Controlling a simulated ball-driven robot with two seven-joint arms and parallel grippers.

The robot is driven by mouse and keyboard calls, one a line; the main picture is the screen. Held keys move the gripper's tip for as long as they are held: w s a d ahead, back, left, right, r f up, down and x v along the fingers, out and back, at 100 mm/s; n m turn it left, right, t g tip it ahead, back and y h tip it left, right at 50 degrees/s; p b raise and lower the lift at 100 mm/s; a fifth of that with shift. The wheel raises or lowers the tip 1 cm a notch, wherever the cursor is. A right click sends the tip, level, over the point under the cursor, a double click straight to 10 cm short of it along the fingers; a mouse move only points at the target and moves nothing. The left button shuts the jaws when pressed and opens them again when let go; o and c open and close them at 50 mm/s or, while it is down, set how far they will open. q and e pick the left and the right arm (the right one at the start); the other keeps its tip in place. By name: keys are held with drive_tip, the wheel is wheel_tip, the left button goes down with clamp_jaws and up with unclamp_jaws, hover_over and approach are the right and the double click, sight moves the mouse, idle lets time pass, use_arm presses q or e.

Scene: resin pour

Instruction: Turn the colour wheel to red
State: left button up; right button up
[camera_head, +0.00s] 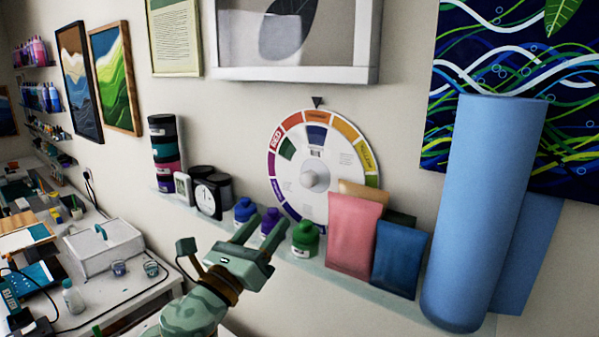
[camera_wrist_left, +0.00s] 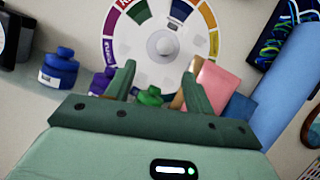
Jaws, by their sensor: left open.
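The colour wheel (camera_head: 303,188) is a white disc with coloured rim segments on the wall above a shelf. A dark pointer (camera_head: 317,101) sits over its top, above the orange segment. The red segment (camera_head: 276,141) is at the upper left of the rim. A pale round knob (camera_head: 315,178) is at its centre. My left gripper (camera_head: 262,232) is open and empty, below the wheel and apart from it. In the left wrist view the wheel (camera_wrist_left: 137,53) and knob (camera_wrist_left: 165,46) show beyond the open fingers (camera_wrist_left: 158,80). My right gripper is not in view.
The wall shelf (camera_head: 345,282) holds blue (camera_head: 244,211), purple (camera_head: 269,222) and green (camera_head: 305,239) bottles, with pink (camera_head: 352,235) and blue (camera_head: 400,260) pouches to the right. A tall blue roll (camera_head: 485,210) stands farther right.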

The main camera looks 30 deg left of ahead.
sight(304, 181)
use_arm(q)
drive_tip(key=p+x, duration=0.1)
drive_tip(key=x, duration=0.2)
drive_tip(key=p+x, duration=0.1)
drive_tip(key=x, duration=0.3)
drive_tip(key=p+x, duration=0.1)
drive_tip(key=x, duration=0.3)
drive_tip(key=shift+d+r, duration=0.15)
drive_tip(key=shift+d, duration=0.25)
drive_tip(key=shift+p+x, duration=0.3)
drive_tip(key=shift+x, duration=0.75)
drive_tip(key=shift+w+d+r, duration=0.15)
drive_tip(key=shift+w+d, duration=0.05)
drive_tip(key=shift+w, duration=0.2)
drive_tip(key=shift+w+a, duration=0.1)
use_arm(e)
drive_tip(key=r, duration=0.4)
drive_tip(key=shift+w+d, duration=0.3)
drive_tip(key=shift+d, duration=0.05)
use_arm(q)
drive_tip(key=shift+c, duration=0.3)
